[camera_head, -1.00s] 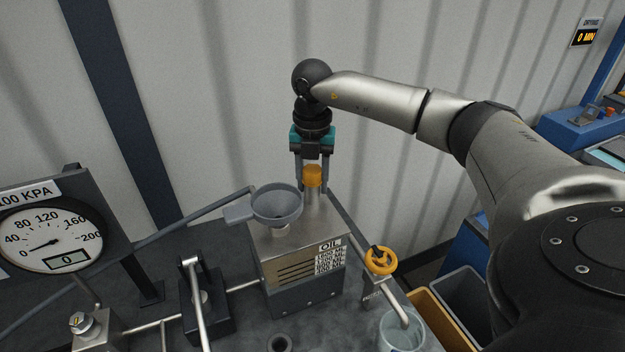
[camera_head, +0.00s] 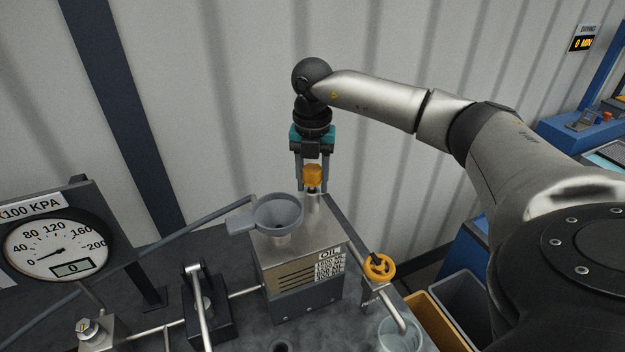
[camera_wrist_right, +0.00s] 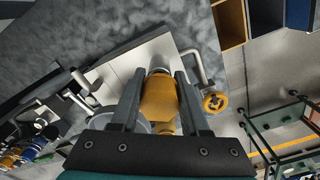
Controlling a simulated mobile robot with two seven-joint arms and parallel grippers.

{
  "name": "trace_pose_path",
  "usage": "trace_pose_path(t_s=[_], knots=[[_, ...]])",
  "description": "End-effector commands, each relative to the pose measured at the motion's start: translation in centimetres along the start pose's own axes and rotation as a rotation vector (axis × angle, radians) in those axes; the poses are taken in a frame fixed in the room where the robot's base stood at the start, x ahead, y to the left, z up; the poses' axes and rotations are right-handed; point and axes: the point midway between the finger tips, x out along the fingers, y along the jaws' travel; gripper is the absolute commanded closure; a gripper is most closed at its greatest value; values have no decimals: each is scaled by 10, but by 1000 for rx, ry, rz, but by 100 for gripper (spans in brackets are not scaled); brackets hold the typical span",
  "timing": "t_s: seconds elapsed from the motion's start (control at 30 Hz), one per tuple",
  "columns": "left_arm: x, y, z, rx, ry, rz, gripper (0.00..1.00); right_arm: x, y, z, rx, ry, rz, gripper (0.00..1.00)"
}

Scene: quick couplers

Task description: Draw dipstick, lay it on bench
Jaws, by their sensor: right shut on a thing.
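The dipstick's orange-yellow handle (camera_head: 313,174) is between the fingers of my right gripper (camera_head: 313,185), which is shut on it. In the right wrist view the handle (camera_wrist_right: 158,100) sits between the two dark fingers (camera_wrist_right: 160,95). The handle is right above a metal tube (camera_head: 313,203) at the back of the steel oil box (camera_head: 300,260). The rod below the handle is barely visible. The grey bench (camera_head: 235,335) lies around the box. My left gripper is not in view.
A grey funnel (camera_head: 279,210) stands on the box, close left of the gripper. A yellow valve wheel (camera_head: 379,267) and a clear beaker (camera_head: 401,336) are at right. A pressure gauge (camera_head: 58,248) and a lever (camera_head: 199,300) are at left. Bins (camera_head: 465,300) stand beyond the bench's right edge.

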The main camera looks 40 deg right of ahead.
Motion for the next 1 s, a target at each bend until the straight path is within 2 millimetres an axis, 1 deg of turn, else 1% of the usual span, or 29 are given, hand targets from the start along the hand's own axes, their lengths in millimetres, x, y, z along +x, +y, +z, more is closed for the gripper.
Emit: trace_pose_path(t_s=[0.03,0.8,1.0], knots=[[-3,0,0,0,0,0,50,-4,0,0,-1,0,1,100],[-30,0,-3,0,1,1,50,-34,0,0,-1,0,1,100],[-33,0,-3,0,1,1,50,-38,0,0,-1,0,1,100]])
